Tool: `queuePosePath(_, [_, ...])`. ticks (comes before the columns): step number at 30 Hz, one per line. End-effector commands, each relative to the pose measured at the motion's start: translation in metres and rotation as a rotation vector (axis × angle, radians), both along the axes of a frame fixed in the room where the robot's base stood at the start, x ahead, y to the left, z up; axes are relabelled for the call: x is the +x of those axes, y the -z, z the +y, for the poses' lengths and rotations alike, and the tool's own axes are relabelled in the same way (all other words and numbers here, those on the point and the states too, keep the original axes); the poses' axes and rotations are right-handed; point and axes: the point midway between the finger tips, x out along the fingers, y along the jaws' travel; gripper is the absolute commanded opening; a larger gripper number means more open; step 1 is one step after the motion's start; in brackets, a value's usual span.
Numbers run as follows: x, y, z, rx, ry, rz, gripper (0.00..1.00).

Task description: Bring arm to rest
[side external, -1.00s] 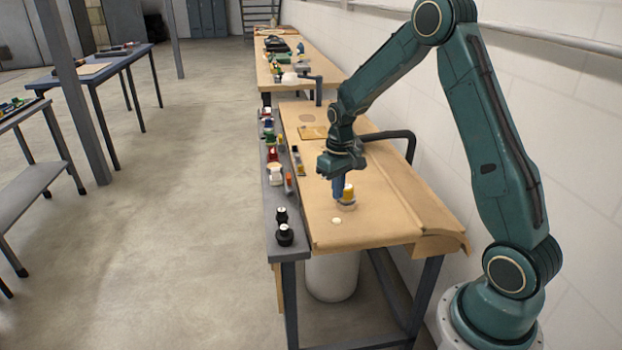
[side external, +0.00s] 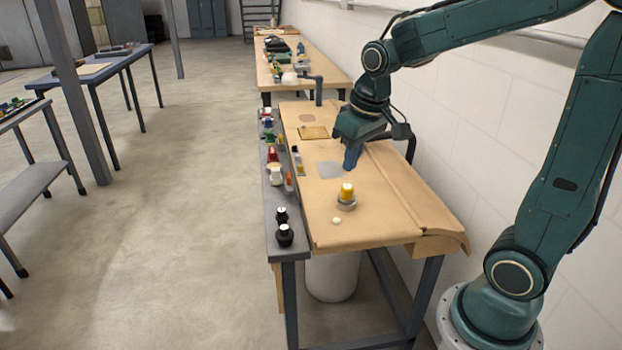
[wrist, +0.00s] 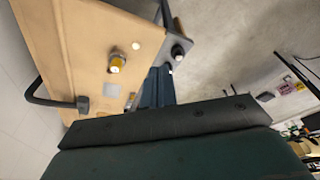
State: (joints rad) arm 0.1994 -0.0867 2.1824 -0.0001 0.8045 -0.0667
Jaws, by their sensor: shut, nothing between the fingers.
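My gripper (side external: 351,159) hangs over the right part of the wooden workbench (side external: 378,212), with its blue fingers pointing down. The fingers are together with nothing between them, clear of the bench objects. In the wrist view, my gripper's blue fingers (wrist: 158,88) reach out past the dark housing. A yellow-topped piece in a grey ring-like base (side external: 346,196) stands upright on the bench, apart from my gripper; it also shows in the wrist view (wrist: 117,62).
A small pale disc (side external: 336,220) and a grey square patch (side external: 329,169) lie on the bench. Black knobs (side external: 284,234) and several small coloured parts line the grey side ledge. A dark bent tube (side external: 411,145) stands at the wall side.

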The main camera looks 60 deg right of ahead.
Motion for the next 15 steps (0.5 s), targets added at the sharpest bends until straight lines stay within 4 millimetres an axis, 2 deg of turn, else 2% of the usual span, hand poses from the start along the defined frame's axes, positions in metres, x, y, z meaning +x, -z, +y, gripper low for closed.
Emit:
queuePosePath(6, [-0.036,-0.024,0.022,-0.007,-0.035,-0.065,0.00])
queuePosePath(15, [-0.086,-0.042,0.046,-0.009,-0.081,-0.151,0.00])
